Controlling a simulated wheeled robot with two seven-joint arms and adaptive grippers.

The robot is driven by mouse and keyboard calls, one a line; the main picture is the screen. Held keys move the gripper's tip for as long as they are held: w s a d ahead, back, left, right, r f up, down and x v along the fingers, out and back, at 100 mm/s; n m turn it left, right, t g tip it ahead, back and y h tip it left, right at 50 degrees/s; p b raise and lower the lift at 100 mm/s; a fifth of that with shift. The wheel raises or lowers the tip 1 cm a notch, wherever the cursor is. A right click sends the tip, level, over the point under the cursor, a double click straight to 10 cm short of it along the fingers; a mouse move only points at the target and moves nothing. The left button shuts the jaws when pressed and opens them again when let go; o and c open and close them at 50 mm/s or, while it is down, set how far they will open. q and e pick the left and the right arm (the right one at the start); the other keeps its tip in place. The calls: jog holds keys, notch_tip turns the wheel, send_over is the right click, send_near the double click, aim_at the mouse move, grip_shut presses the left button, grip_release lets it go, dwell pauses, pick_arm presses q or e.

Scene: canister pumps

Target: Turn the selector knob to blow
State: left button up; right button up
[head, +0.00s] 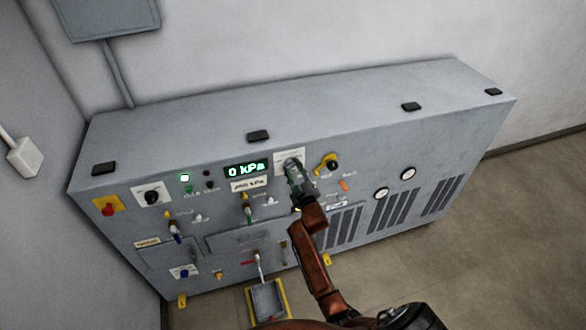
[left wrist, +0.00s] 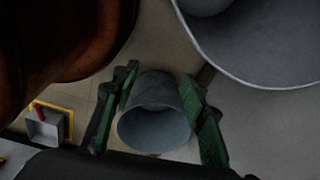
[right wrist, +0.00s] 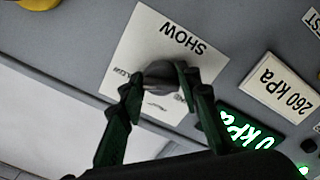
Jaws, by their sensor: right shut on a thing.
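The selector knob (right wrist: 160,72) is a small grey knob on a white label plate (right wrist: 197,72) headed "SHOW", which appears upside down in the right wrist view. Smaller words stand around the knob, too small to read surely, so I cannot tell its setting. My right gripper (right wrist: 162,80) is shut on the knob, one green finger at each side. In the head view, my right gripper (head: 294,178) reaches the panel front and covers most of the knob; the plate (head: 288,156) shows behind it. My left gripper (left wrist: 160,75) has its green fingers apart, away from the panel.
The grey cabinet (head: 300,120) carries a "0 kPa" display (head: 246,168), a "260 kPa" plate (head: 249,184), a yellow-backed black knob (head: 328,163), a red button (head: 108,209) and two gauges. Floor is clear at right.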

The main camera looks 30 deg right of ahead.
jog(key=shift+f, duration=0.15)
jog(key=o, duration=1.1)
jog(key=shift+s, duration=0.1)
jog(key=v, duration=1.1)
jog(key=shift+s, duration=0.4)
